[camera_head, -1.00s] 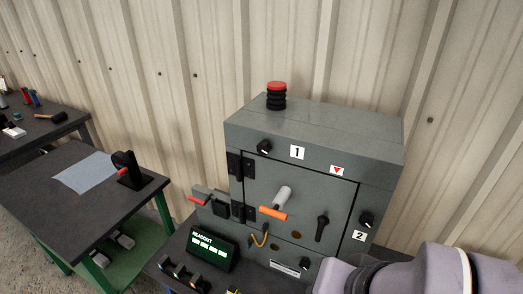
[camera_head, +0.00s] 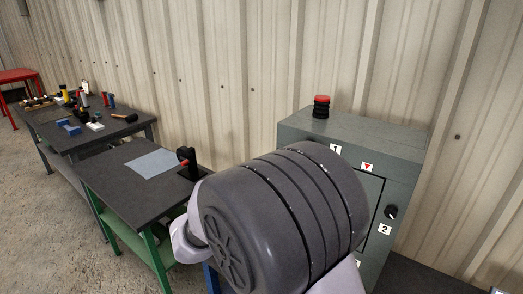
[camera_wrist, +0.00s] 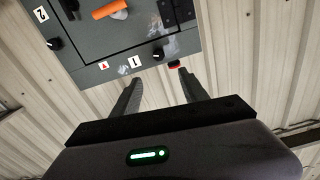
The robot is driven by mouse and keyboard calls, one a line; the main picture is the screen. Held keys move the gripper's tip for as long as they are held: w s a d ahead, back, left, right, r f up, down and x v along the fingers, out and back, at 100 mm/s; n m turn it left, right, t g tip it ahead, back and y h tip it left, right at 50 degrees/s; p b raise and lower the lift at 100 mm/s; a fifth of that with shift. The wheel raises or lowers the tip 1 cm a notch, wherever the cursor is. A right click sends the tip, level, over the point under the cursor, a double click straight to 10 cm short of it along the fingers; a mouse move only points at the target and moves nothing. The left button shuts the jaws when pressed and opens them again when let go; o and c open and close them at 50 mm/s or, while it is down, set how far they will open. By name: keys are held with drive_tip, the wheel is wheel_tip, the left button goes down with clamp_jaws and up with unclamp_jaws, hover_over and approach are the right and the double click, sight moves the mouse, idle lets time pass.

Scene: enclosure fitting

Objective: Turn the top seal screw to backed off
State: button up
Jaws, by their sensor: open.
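The grey enclosure (camera_head: 400,150) stands at the right in the head view; my arm hides much of its front. In the wrist view it appears upside down at the top (camera_wrist: 100,72). A small black screw knob (camera_wrist: 158,53) with a pale mark sits beside label 1 (camera_wrist: 134,61); in the head view my arm covers it. A second black knob (camera_wrist: 55,44) is near label 2 and also shows in the head view (camera_head: 391,211). My gripper (camera_wrist: 160,74) is open and empty, its fingertips below the first knob in the wrist picture, apparently apart from it.
A red-topped black stack (camera_head: 321,107) stands on the enclosure; its red part (camera_wrist: 175,65) shows by the right fingertip. An orange handle (camera_wrist: 110,9) is on the door. A dark table (camera_head: 130,190) and a tool bench (camera_head: 85,130) stand left. A corrugated wall is behind.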

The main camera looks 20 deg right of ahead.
drive_tip(key=b+x, duration=0.2)
drive_tip(key=x, duration=1.6)
drive_tip(key=shift+s, duration=0.15)
clamp_jaws()
